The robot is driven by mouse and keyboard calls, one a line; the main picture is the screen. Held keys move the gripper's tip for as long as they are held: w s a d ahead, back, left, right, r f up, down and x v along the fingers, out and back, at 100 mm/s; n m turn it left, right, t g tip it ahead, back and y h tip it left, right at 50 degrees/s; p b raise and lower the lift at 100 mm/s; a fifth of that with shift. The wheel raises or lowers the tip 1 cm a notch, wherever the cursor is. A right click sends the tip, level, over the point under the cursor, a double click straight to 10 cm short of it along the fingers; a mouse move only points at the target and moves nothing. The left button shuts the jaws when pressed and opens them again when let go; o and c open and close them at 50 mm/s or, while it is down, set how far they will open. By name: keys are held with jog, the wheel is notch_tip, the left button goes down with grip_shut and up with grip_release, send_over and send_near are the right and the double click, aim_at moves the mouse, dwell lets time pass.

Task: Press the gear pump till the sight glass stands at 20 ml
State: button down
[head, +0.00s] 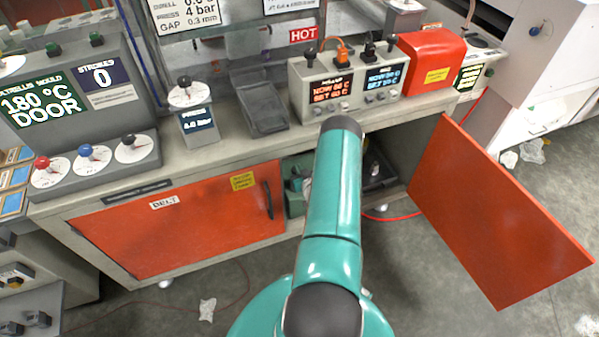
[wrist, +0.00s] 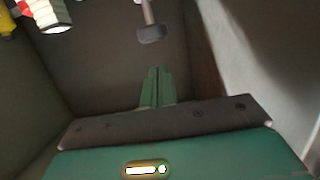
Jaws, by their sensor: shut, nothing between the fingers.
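My gripper (wrist: 157,86) shows in the wrist view with its two green fingers together and nothing between them. It is inside a dark grey compartment. Ahead of the fingertips is a dark grey block on a pale stem (wrist: 150,32), apart from them; I cannot tell whether it belongs to the gear pump. A white cylinder with red parts (wrist: 45,14) is cut off at the upper left. In the head view, green equipment (head: 295,196) shows partly in the open cabinet, possibly the pump. My teal arm hides the gripper and much of that opening. No sight glass reading is legible.
An orange door (head: 497,212) stands open right of the cabinet; another orange panel (head: 170,225) is closed at left. The bench carries a two-display control box (head: 350,88), a grey tray (head: 262,108) and a red box (head: 432,62). Cabinet walls are close around my gripper.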

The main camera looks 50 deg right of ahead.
jog(key=v, duration=0.8)
jog(key=shift+s+a, duration=0.1)
jog(key=shift+s, duration=0.1)
